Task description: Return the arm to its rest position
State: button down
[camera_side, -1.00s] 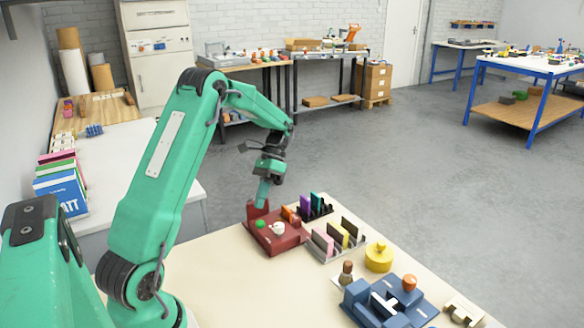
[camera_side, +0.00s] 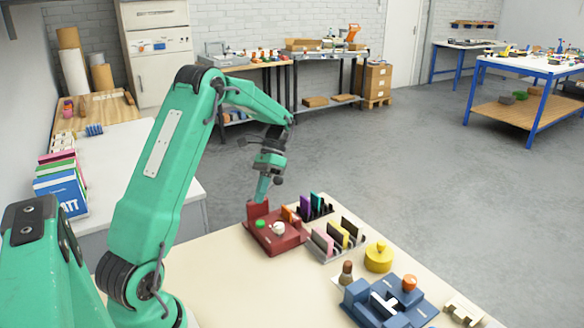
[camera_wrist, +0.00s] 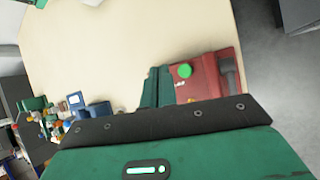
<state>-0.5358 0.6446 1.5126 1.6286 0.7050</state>
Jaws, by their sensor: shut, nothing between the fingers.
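My gripper (camera_side: 262,188) is at the end of the green arm, pointing down above the back left part of the dark red fixture (camera_side: 267,240). Its fingers are shut with nothing between them. In the wrist view the green fingers (camera_wrist: 155,88) show beside the red fixture (camera_wrist: 212,72), which has a round green button (camera_wrist: 184,70). A small white piece (camera_side: 278,228) sits on the fixture in the side view. I cannot tell from these views how far the fingertips are above the fixture.
A rack of coloured plates (camera_side: 338,238), a yellow round container (camera_side: 379,257) and a blue fixture (camera_side: 385,305) stand to the right on the cream table (camera_side: 230,280). A brown peg-like piece (camera_side: 346,273) is near the blue fixture. The table's front left is bare.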

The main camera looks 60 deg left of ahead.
jog(key=s+d+r+t+y, duration=0.3)
jog(key=d+r+t, duration=0.1)
jog(key=d+r, duration=0.6)
jog(key=s+d+r+n+t, duration=0.2)
jog(key=s+d+r+t, duration=0.1)
jog(key=s+d+t, duration=0.5)
jog(key=shift+s+d+y, duration=0.4)
jog(key=shift+s+d, duration=0.35)
jog(key=shift+d, duration=0.6)
